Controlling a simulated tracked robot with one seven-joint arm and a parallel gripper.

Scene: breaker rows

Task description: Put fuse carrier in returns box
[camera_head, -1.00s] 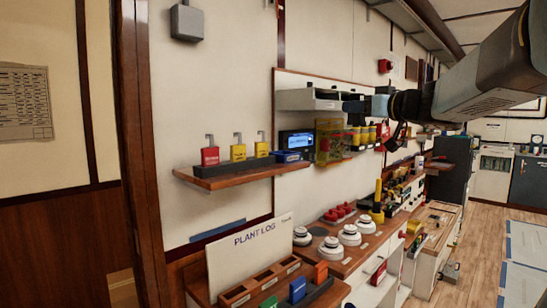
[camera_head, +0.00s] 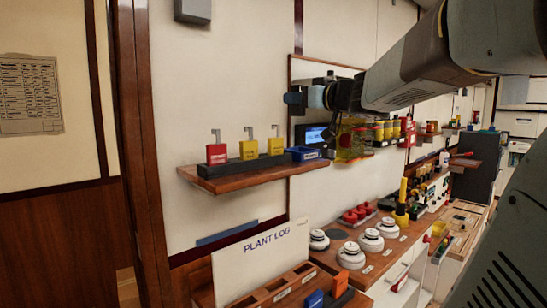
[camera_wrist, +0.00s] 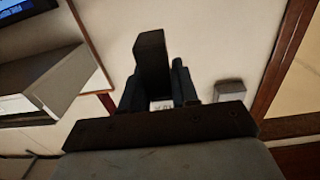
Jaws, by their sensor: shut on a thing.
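My gripper (camera_head: 306,97) is at the end of the arm, in front of the wall above the wooden shelf. In the wrist view my gripper (camera_wrist: 160,90) is shut on a dark block, the likely fuse carrier (camera_wrist: 151,55), which juts up beyond the fingers. A small pale label shows between the fingers. In the head view the held piece is small, dark bluish and hard to make out. A small blue tray (camera_head: 302,153) stands at the right end of the shelf, below my gripper; I cannot tell whether it is the returns box.
The wooden shelf (camera_head: 246,179) carries a red padlock (camera_head: 217,153) and two yellow ones in a dark holder. Below stand the PLANT LOG board (camera_head: 262,262) and a bench with white domes (camera_head: 371,240).

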